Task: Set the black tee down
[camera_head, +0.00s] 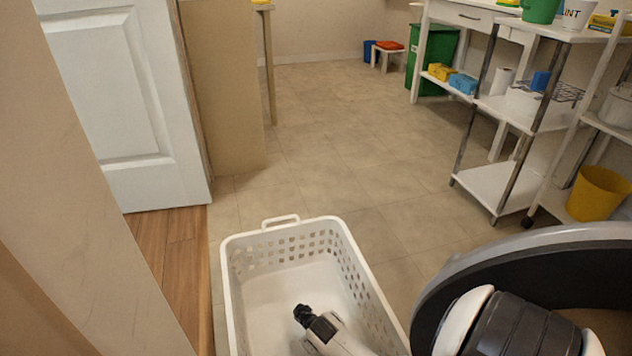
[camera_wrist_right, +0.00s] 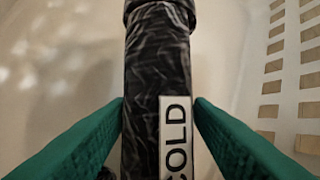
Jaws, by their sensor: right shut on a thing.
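The black tee (camera_wrist_right: 150,60) is a dark, wrinkled, roll-like thing with a white label reading "COLD". In the right wrist view it runs upright between the green fingers of my right gripper (camera_wrist_right: 160,120), which is shut on it. In the head view my right gripper (camera_head: 320,325) is inside the outline of a white basket (camera_head: 375,290), over its lower middle. A small black shape shows at its tip; I cannot tell whether it is the tee. The tee's lower end and its clearance from the basket floor are hidden. My left gripper is not in view.
The basket stands on the tiled floor (camera_head: 330,150), with slotted walls and a handle at its far end. A white door (camera_head: 130,110) and tan wall are on the left. A shelf rack (camera_head: 500,185) and yellow bucket (camera_head: 597,195) stand right. The floor beyond the basket is clear.

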